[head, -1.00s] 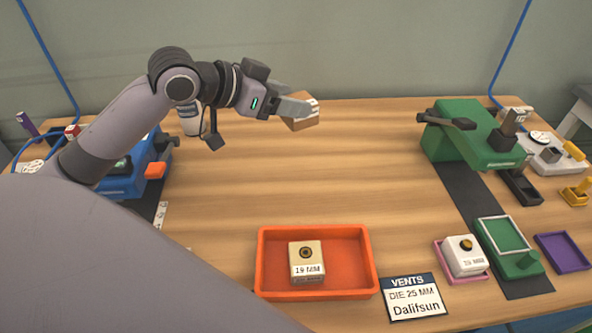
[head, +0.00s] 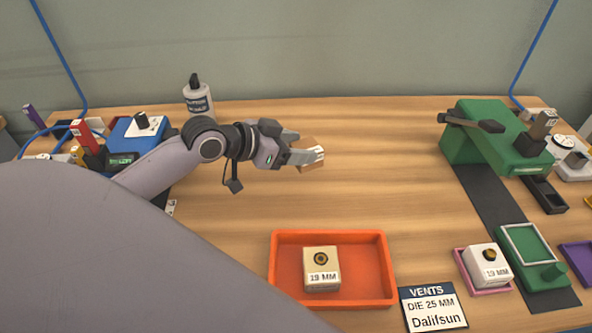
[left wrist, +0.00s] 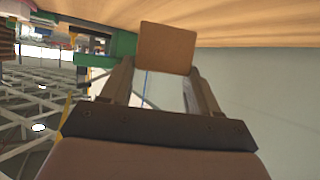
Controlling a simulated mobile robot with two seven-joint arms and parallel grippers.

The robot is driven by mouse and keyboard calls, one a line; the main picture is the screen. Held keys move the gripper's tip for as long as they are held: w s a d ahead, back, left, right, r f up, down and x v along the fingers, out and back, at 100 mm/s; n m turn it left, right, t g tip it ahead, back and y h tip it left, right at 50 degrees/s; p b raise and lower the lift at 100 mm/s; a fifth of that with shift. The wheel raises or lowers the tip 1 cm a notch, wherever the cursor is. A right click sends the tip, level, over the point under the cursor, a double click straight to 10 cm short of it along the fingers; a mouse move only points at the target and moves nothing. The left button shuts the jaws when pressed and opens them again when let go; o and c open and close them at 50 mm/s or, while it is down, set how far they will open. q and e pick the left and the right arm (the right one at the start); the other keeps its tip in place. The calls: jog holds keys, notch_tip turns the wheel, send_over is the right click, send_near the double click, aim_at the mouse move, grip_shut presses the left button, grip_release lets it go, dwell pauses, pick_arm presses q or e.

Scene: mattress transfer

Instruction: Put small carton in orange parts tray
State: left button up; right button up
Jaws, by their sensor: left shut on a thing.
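My left gripper (head: 303,155) is shut on the small carton (head: 308,163), a brown box with a light marked end. It holds the carton above the middle of the table, behind the tray. In the left wrist view the carton (left wrist: 166,48) sits between the two fingertips. The orange parts tray (head: 385,262) stands at the front of the table. A cream block marked 19 MM (head: 321,268) lies inside it, left of its middle, with bare floor to its right. My right gripper is not in view.
A sign (head: 433,307) lies right of the tray. A pink tray (head: 464,273) with a white 19 MM block (head: 487,262) and a green press (head: 490,140) are farther right. A bottle (head: 198,100) stands behind my arm. The wooden table's middle is clear.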

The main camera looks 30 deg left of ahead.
pick_arm(q)
jog(key=shift+f+b, duration=0.3)
jog(key=shift+f, duration=2.95)
jog(key=shift+f, duration=0.15)
jog(key=o, duration=1.1)
jog(key=shift+o, duration=0.2)
